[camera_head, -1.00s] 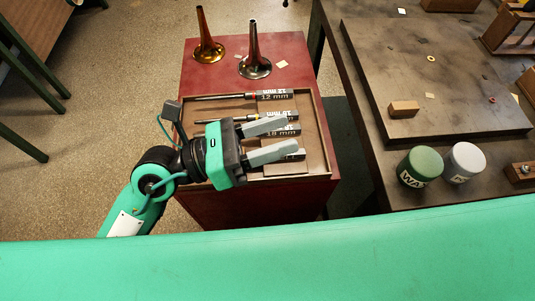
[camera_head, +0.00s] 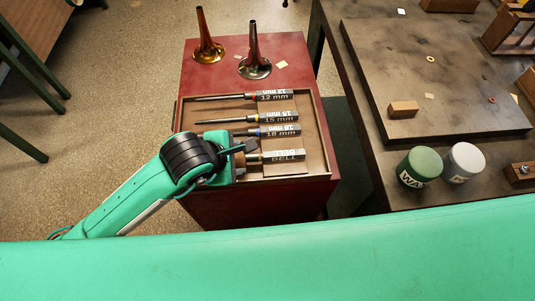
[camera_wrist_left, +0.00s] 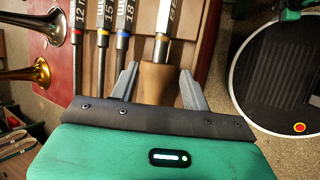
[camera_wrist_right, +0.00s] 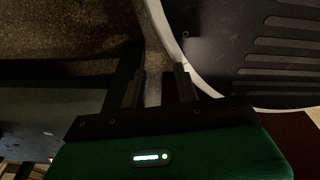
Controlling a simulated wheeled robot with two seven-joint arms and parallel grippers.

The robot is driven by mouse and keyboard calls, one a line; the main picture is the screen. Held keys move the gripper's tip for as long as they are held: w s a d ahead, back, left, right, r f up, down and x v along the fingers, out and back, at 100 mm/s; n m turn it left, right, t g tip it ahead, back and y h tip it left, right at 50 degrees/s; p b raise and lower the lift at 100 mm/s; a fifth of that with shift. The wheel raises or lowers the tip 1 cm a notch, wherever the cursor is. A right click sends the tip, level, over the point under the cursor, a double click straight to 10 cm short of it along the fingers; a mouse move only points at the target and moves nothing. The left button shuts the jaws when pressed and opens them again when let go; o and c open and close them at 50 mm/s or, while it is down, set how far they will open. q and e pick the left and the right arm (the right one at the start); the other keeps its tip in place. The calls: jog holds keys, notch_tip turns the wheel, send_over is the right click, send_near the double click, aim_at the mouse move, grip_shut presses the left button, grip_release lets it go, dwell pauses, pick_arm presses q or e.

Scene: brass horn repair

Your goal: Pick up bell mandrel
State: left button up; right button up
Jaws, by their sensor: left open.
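My left gripper (camera_head: 240,158) is at the mandrel's left end, fingers open. In the left wrist view, the mandrel's brown thick part (camera_wrist_left: 157,82) lies between the two spread fingers (camera_wrist_left: 158,88), with a visible gap on each side. Its bright shaft (camera_wrist_left: 164,18) runs away beyond it. In the right wrist view my right gripper (camera_wrist_right: 158,82) has its fingers apart with nothing seen held; it is outside the head view.
The 12 mm (camera_head: 273,96), 15 mm (camera_head: 279,117) and 18 mm (camera_head: 279,131) mandrels lie parallel behind. A workbench (camera_head: 365,160) with two cans is at right.

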aim_at(253, 157)
pick_arm(q)
jog(key=p+x, duration=0.1)
jog(key=x, duration=0.7)
jog(key=shift+w+d+f, duration=0.1)
jog(key=shift+d+f, duration=0.05)
jog(key=shift+d, duration=0.1)
jog(key=shift+c, duration=0.5)
grip_shut()
